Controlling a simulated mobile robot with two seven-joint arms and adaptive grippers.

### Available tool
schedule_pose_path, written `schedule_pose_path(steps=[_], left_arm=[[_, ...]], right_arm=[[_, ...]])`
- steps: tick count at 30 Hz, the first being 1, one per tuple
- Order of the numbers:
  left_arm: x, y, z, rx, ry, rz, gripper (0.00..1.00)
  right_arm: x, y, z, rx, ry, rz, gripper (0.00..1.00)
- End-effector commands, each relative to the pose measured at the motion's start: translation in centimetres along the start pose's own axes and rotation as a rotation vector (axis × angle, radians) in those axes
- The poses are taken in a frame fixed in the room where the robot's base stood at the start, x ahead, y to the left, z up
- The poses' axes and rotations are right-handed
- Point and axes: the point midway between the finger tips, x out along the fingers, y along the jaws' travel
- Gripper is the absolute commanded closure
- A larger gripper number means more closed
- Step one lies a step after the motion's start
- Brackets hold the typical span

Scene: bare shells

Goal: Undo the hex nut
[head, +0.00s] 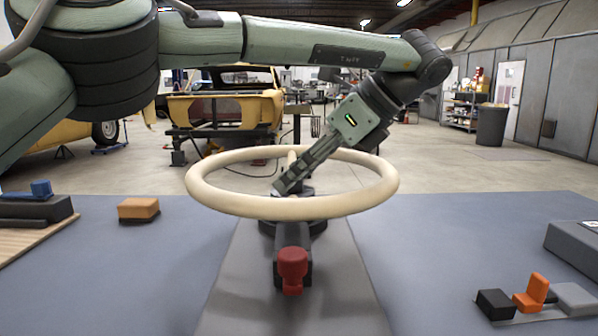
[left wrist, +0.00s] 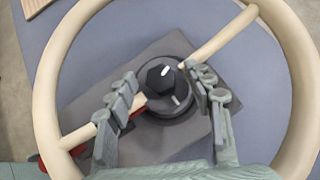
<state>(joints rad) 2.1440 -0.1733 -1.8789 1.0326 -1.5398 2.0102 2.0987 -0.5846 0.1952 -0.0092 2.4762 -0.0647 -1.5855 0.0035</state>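The hex nut (left wrist: 161,79) is black with a white mark on top and sits at the hub of a cream steering wheel (head: 290,208). In the left wrist view, the wheel rim (left wrist: 46,100) circles the nut, with spokes running out to both sides. My left gripper (head: 280,187) reaches down inside the rim toward the hub. Its fingers are apart, one on each side of the nut, with visible gaps. It holds nothing. In the head view, I cannot make out the nut behind the rim and fingers. My right gripper is not in view.
A red knob (head: 292,264) sticks out in front of the wheel. An orange block (head: 138,207) and a blue-topped dark block (head: 40,190) lie at left. A grey box (head: 575,243) and an orange-and-black piece (head: 533,292) lie at right.

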Motion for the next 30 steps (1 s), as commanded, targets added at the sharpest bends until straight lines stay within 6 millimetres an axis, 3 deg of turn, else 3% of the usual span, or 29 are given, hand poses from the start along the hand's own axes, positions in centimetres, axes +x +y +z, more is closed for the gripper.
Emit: schedule_pose_path(steps=[8,21,30], left_arm=[[-0.2,0.0,0.0,0.000,-0.001,-0.001,0.47],[-6.6,0.0,0.0,-0.002,-0.003,-0.001,0.47],[-7.5,0.0,0.0,0.000,0.000,0.000,0.47]], right_arm=[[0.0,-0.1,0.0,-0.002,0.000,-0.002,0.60],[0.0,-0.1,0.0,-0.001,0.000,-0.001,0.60],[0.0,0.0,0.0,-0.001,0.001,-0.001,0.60]])
